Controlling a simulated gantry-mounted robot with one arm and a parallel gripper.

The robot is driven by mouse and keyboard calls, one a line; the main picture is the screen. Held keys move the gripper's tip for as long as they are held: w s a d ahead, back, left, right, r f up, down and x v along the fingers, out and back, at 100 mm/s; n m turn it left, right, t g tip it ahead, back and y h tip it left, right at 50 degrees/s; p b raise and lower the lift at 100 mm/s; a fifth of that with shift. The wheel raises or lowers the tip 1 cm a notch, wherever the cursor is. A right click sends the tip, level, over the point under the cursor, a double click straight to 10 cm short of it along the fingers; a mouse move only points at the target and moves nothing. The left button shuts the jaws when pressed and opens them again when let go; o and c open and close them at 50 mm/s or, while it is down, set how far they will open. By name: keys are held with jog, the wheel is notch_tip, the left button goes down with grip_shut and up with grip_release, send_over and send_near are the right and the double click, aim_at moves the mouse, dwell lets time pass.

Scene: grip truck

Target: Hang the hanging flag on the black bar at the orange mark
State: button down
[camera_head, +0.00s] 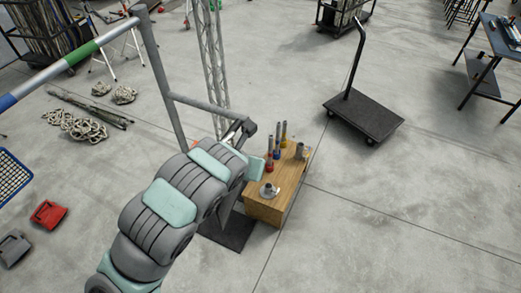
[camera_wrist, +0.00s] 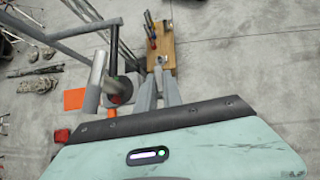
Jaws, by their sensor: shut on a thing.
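My gripper (camera_wrist: 158,72) has its two grey fingers closed together at the middle of the wrist view. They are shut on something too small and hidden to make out. I cannot identify the hanging flag for sure. A dark bar (camera_wrist: 114,48) runs just left of the fingers in the wrist view, down to a dark round piece with small green and red marks. A flat orange square (camera_wrist: 73,99) lies left of it. In the head view, my wrist hides the fingertips. A dark flat panel (camera_head: 230,231) shows below my arm; I cannot tell whether it hangs or lies on the floor.
A grey tube frame (camera_head: 162,75) stands beside my arm. A wooden box (camera_head: 286,188) bears several coloured tools and a metal cup. A black cart (camera_head: 363,115) stands at the back right. Coiled rope (camera_head: 83,129) lies at the left. Floor at the right is open.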

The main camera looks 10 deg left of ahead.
jog(key=s+a+f+b, duration=0.2)
jog(key=a+f, duration=0.3)
jog(key=f, duration=0.4)
jog(key=s+a+f+m+h+b, duration=0.1)
jog(key=s+a+f+b, duration=0.2)
jog(key=f, duration=0.6)
jog(key=s+a, duration=0.1)
jog(key=a, duration=0.1)
jog(key=shift+s+a+f, duration=0.15)
jog(key=shift+a, duration=0.2)
jog(key=shift+a, duration=0.15)
jog(key=w+a+b, duration=0.2)
jog(key=a+b, duration=0.5)
jog(key=b, duration=0.1)
jog(key=shift+w+a, duration=0.2)
jog(key=shift+w, duration=0.15)
dwell(0.8)
jog(key=shift+a+b, duration=0.15)
jog(key=shift+b, duration=0.25)
jog(key=shift+f+b, duration=0.4)
jog(key=shift+f, duration=0.15)
jog(key=shift+f+b, duration=0.3)
jog(key=shift+f, duration=0.05)
